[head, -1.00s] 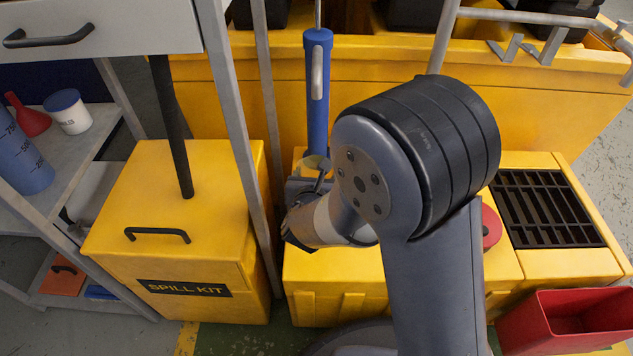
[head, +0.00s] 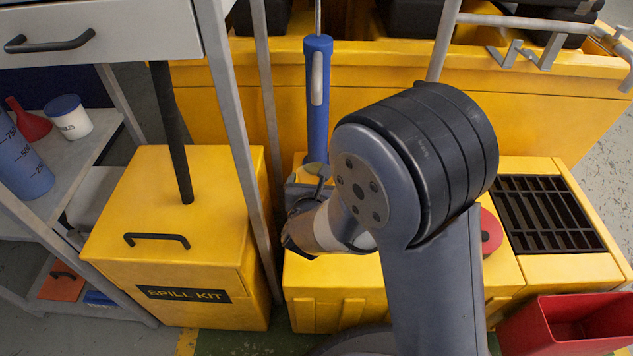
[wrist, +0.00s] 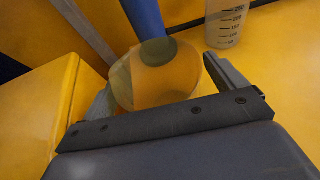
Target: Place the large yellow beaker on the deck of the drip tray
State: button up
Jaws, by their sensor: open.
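The large yellow beaker (wrist: 150,85) is see-through and shows in the wrist view between the two fingers of my gripper (wrist: 160,76). The fingers are open on either side of it, and I cannot tell whether they touch it. The bar of my gripper hides its near side. In the head view my gripper (head: 307,188) is beside the foot of the blue handle, and my arm mostly hides the beaker. The drip tray is most likely the yellow unit with a black slatted deck (head: 548,214) at the right.
A blue handle (head: 317,100) stands just behind the beaker. A clear graduated beaker (wrist: 228,24) is to the right. A grey post and the yellow spill kit box (head: 175,235) are close on the left. A red bin (head: 570,325) stands at the front right.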

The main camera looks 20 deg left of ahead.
jog(key=p+v, duration=0.4)
jog(key=v, duration=0.8)
jog(key=shift+o, duration=0.5)
